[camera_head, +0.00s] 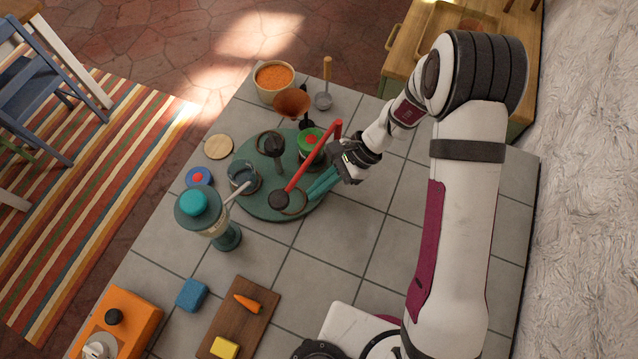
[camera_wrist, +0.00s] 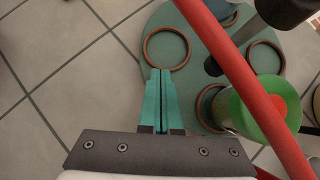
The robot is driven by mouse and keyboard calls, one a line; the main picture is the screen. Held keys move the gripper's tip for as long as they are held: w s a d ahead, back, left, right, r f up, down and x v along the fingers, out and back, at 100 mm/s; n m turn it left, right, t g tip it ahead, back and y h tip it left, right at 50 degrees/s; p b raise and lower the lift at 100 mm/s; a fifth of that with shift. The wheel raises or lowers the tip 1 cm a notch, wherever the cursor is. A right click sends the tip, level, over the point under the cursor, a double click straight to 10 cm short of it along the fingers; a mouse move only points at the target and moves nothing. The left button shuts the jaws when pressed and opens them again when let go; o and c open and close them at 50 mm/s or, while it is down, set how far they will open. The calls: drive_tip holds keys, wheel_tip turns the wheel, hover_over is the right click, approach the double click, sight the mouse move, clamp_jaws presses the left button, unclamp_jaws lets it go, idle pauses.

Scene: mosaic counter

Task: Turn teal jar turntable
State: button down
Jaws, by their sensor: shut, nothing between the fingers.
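The round teal turntable (camera_head: 268,208) lies on the tiled counter in the head view; part of it also shows in the wrist view (camera_wrist: 190,82). Brown rings mark places on it. A green-topped jar (camera_head: 310,138) stands at its right side, a glass jar (camera_head: 243,177) at its left, and a dark-topped item (camera_head: 271,144) towards the back. A red bar (camera_head: 313,158) crosses above it; its support is unclear. My gripper (camera_head: 312,191) has teal fingers, shut and empty, over the turntable's right front edge. In the wrist view the fingertips (camera_wrist: 161,72) are beside an empty brown ring (camera_wrist: 146,48).
A teal-topped dispenser (camera_head: 200,203) stands front left of the turntable. An orange bowl (camera_head: 274,82), a copper funnel (camera_head: 291,103) and a ladle (camera_head: 323,98) are behind it. A cutting board (camera_head: 238,325) and blue block (camera_head: 191,295) lie in front. Tiles to the right are clear.

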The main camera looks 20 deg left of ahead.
sight(275, 213)
drive_tip(key=shift+s+a, duration=0.2)
drive_tip(key=shift+s, duration=0.45)
drive_tip(key=shift+s+a, duration=0.2)
drive_tip(key=shift+s, duration=0.45)
drive_tip(key=shift+s+a+m+t+y, duration=0.5)
drive_tip(key=shift+s+m+t, duration=0.25)
drive_tip(key=shift+m, duration=0.4)
drive_tip(key=shift+s+a+m+t+y, duration=0.4)
drive_tip(key=shift+s+a+m+t, duration=0.3)
drive_tip(key=shift+m, duration=0.45)
drive_tip(key=shift+s+a, duration=0.5)
